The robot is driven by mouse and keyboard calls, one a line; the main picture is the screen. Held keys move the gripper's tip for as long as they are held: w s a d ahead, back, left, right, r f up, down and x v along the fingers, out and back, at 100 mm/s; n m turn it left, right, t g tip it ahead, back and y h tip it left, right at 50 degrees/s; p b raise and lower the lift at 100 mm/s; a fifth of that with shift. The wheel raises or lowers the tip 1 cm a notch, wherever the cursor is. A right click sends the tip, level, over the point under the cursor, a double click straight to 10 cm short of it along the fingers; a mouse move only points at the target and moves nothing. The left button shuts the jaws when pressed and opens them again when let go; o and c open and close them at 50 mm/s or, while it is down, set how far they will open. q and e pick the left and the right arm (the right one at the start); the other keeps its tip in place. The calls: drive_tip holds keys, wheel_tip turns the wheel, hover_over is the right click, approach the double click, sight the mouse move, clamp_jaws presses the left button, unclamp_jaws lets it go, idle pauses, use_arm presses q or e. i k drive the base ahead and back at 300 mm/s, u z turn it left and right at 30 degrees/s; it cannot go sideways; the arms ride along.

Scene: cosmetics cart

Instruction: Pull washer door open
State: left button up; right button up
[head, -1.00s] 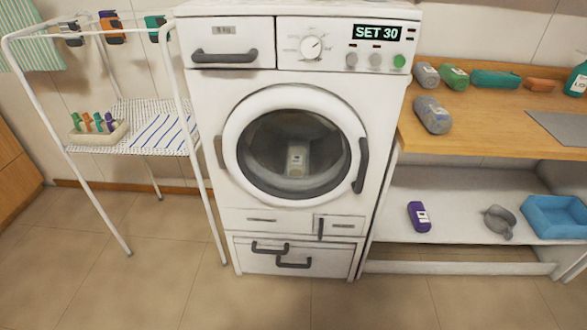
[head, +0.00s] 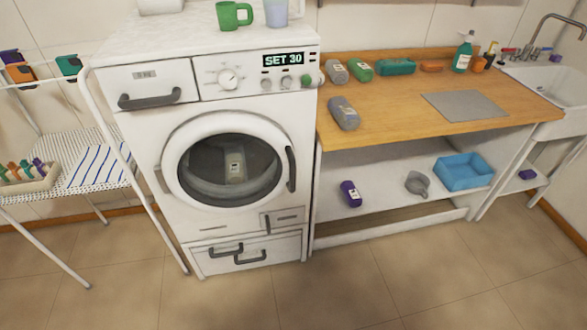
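The white washer (head: 250,110) stands left of centre in the head view. Its round front door (head: 181,134) looks shut, with a dark glass window. A dark vertical handle (head: 291,169) sits on the door's right edge. A grey bottle (head: 235,167) shows through the glass. Neither of my grippers is in view, so nothing is seen touching the door or handle.
A wire rack (head: 100,160) stands close on the washer's left. A wooden counter (head: 400,110) with bottles adjoins its right, above a shelf holding a blue bin (head: 463,173). Green mug (head: 234,15) stands on the washer top. The tiled floor (head: 330,290) in front is clear.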

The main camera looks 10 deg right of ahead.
sight(170, 175)
drive_tip(key=z, duration=0.15)
drive_tip(key=k, duration=0.35)
drive_tip(key=u, duration=0.95)
drive_tip(key=i, duration=1.45)
drive_tip(key=z, duration=0.95)
